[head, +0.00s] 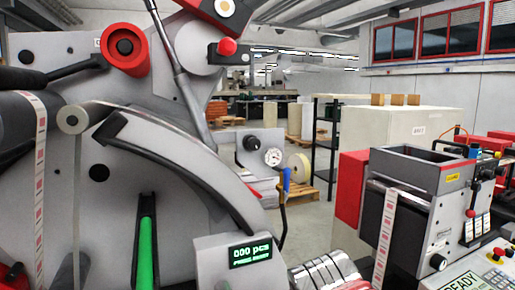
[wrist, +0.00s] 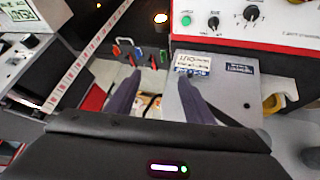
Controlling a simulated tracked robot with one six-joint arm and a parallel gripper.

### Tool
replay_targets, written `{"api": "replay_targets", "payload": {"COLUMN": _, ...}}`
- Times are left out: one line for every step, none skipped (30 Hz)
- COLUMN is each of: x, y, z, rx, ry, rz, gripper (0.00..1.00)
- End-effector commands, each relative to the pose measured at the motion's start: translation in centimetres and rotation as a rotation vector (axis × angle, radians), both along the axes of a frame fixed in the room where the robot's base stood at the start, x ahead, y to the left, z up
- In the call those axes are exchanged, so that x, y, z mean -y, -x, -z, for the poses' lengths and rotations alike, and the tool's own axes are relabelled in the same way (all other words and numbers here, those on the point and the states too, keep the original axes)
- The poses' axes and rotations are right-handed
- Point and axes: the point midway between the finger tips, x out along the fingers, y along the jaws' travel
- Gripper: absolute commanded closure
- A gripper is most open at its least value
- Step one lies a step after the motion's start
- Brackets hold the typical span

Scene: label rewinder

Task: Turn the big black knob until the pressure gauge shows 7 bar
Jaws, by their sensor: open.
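A pressure gauge (head: 273,157) with a round white face sits on a grey panel in the middle of the head view. It is too small for me to read its needle. A black knob (head: 251,143) stands just left of it on the same panel. My gripper (wrist: 160,76) shows in the wrist view with its two dark fingers apart and nothing visible held between them. I cannot make out my gripper in the head view. Neither the gauge nor this knob can be made out in the wrist view.
A long grey lever (head: 185,85) rises left of the panel, beside the large grey machine side. A blue-tipped handle (head: 286,180) stands below right of the gauge. A display box (head: 232,277) and label printer (head: 413,185) stand nearer. A red-edged control panel (wrist: 250,25) shows in the wrist view.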

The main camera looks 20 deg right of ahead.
Motion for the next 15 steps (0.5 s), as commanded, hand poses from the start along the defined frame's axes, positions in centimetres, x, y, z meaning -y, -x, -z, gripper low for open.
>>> {"api": "replay_targets", "payload": {"x": 1.9, "y": -1.2, "z": -1.4, "rx": 0.045, "ry": 0.04, "rz": 0.029, "gripper": 0.52}}
{"api": "replay_targets", "payload": {"x": 3.0, "y": -1.9, "z": -2.4, "rx": 0.077, "ry": 0.065, "rz": 0.044, "gripper": 0.52}}
{"api": "replay_targets", "payload": {"x": 4.4, "y": -2.9, "z": -3.8, "rx": 0.122, "ry": 0.1, "rz": 0.061, "gripper": 0.52}}
{"api": "replay_targets", "payload": {"x": 5.4, "y": -3.7, "z": -4.9, "rx": 0.16, "ry": 0.124, "rz": 0.071, "gripper": 0.52}}
{"api": "replay_targets", "payload": {"x": 6.3, "y": -4.5, "z": -6.1, "rx": 0.198, "ry": 0.148, "rz": 0.081, "gripper": 0.52}}
{"api": "replay_targets", "payload": {"x": 7.5, "y": -5.5, "z": -7.8, "rx": 0.252, "ry": 0.178, "rz": 0.088, "gripper": 0.52}}
{"api": "replay_targets", "payload": {"x": 8.2, "y": -6.3, "z": -9.0, "rx": 0.292, "ry": 0.197, "rz": 0.091, "gripper": 0.52}}
{"api": "replay_targets", "payload": {"x": 8.8, "y": -7.0, "z": -10.2, "rx": 0.333, "ry": 0.216, "rz": 0.091, "gripper": 0.52}}
{"api": "replay_targets", "payload": {"x": 9.5, "y": -8.0, "z": -11.9, "rx": 0.385, "ry": 0.237, "rz": 0.087, "gripper": 0.52}}
{"api": "replay_targets", "payload": {"x": 10.0, "y": -8.7, "z": -13.1, "rx": 0.424, "ry": 0.252, "rz": 0.081, "gripper": 0.52}}
{"api": "replay_targets", "payload": {"x": 10.2, "y": -9.4, "z": -14.3, "rx": 0.464, "ry": 0.264, "rz": 0.071, "gripper": 0.52}}
{"api": "replay_targets", "payload": {"x": 10.4, "y": -10.3, "z": -15.9, "rx": 0.516, "ry": 0.276, "rz": 0.055, "gripper": 0.52}}
{"api": "replay_targets", "payload": {"x": 10.5, "y": -11.0, "z": -17.0, "rx": 0.553, "ry": 0.281, "rz": 0.039, "gripper": 0.52}}
{"api": "replay_targets", "payload": {"x": 10.4, "y": -11.7, "z": -18.1, "rx": 0.59, "ry": 0.285, "rz": 0.021, "gripper": 0.52}}
{"api": "replay_targets", "payload": {"x": 10.2, "y": -12.5, "z": -19.5, "rx": 0.636, "ry": 0.286, "rz": -0.007, "gripper": 0.52}}
